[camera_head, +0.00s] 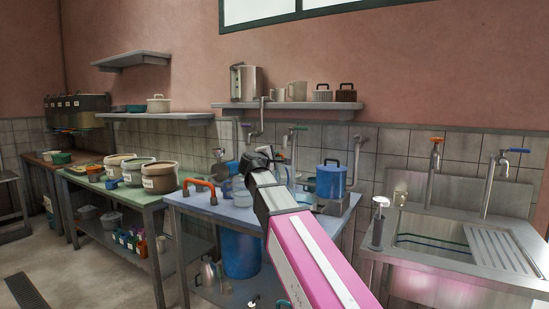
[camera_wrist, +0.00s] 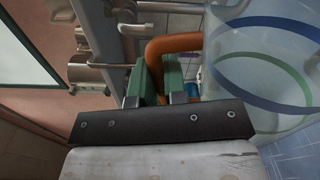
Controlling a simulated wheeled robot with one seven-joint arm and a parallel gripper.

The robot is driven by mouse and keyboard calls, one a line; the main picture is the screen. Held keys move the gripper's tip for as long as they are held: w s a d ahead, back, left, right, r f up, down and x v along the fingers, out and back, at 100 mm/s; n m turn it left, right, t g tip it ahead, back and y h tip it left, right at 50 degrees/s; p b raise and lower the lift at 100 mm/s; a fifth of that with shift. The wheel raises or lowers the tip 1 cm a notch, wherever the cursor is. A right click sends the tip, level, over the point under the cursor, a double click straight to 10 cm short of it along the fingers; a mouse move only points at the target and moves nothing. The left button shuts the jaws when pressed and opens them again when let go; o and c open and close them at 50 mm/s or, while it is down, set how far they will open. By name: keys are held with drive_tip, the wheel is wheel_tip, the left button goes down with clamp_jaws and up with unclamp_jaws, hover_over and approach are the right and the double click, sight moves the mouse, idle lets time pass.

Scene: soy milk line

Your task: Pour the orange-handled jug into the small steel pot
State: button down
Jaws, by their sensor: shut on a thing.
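The orange-handled jug (camera_wrist: 285,75) is a clear vessel with blue and green bands, large at the right of the wrist view. My gripper (camera_wrist: 155,70) is shut on its orange handle (camera_wrist: 178,45), which sits between the green finger pads. In the head view my gripper (camera_head: 262,160) is over the blue table, and pale clear vessels show partly behind it. The jug's contents and base are hidden. I cannot clearly pick out the small steel pot in either view.
The blue table (camera_head: 222,209) also holds a blue pot (camera_head: 331,181) and a curved orange piece (camera_head: 199,184) at the left. A steel sink (camera_head: 505,262) stands at the right. Taps and a shelf (camera_head: 290,105) project from the wall behind. Tubs stand on the green table (camera_head: 112,191).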

drive_tip(key=shift+s+d+f+m, duration=0.1)
drive_tip(key=shift+s+d+m, duration=0.55)
drive_tip(key=shift+d+m, duration=0.25)
drive_tip(key=shift+s+d+f+m, duration=0.1)
drive_tip(key=shift+s+d+m, duration=0.55)
drive_tip(key=shift+d+m, duration=0.25)
drive_tip(key=shift+d, duration=0.1)
drive_tip(key=shift+s+d+r+m, duration=0.15)
drive_tip(key=shift+s+d+m, duration=0.35)
drive_tip(key=shift+d, duration=0.15)
drive_tip(key=shift+s+d+r+m, duration=0.15)
drive_tip(key=shift+s+d+m, duration=0.35)
drive_tip(key=shift+d, duration=0.15)
drive_tip(key=shift+w, duration=0.1)
idle(0.9)
